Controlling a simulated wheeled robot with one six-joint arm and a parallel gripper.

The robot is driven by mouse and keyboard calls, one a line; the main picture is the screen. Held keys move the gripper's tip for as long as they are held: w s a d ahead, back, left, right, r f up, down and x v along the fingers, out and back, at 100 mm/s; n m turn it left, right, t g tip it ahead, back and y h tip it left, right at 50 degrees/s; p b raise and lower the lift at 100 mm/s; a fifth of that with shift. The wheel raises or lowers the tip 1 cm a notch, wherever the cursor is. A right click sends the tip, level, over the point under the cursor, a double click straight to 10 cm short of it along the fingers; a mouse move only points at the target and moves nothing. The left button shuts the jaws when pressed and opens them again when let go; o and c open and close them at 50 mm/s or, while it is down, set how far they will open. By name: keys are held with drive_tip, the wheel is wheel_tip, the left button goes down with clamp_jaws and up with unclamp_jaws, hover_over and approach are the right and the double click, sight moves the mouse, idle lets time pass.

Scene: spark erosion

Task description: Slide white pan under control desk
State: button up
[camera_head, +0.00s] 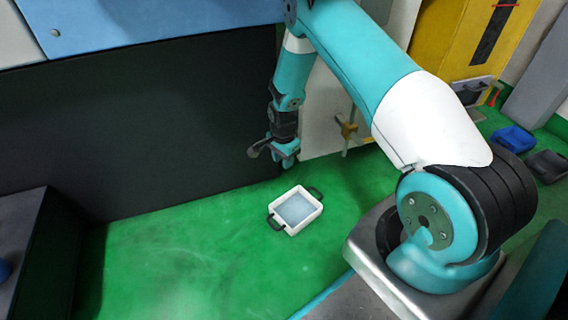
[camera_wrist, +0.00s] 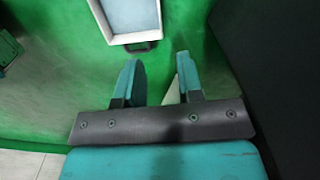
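The white pan (camera_head: 308,222) is a square tray with a bluish-grey inside and a black handle on two opposite sides. It lies flat on the green floor. My gripper (camera_head: 276,153) hangs near the pan, on its far side towards the dark front, apart from it. In the wrist view, my gripper (camera_wrist: 158,72) has its two teal fingers spread with no pan between them. There the pan's rim (camera_wrist: 135,37) and one black handle (camera_wrist: 141,47) show just beyond the fingertips. A large unit with a blue top (camera_head: 150,18) and a dark front stands behind; I cannot tell if it is the control desk.
A dark box (camera_head: 35,250) stands at the left. A light cabinet (camera_head: 325,115) with a brass-coloured knob is behind my arm. A yellow cabinet (camera_head: 455,40), a blue bin (camera_head: 513,138) and a dark bin (camera_head: 547,166) are at the right. Green floor left of the pan is clear.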

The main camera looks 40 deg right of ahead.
sight(284, 195)
wheel_tip(284, 195, down, 2)
drive_tip(key=shift+d+f+m, duration=0.1)
drive_tip(key=shift+d+m, duration=0.05)
drive_tip(key=shift+m, duration=0.25)
wheel_tip(284, 195, down, 17)
drive_tip(key=b, duration=1)
drive_tip(key=shift+f, duration=0.15)
clamp_jaws()
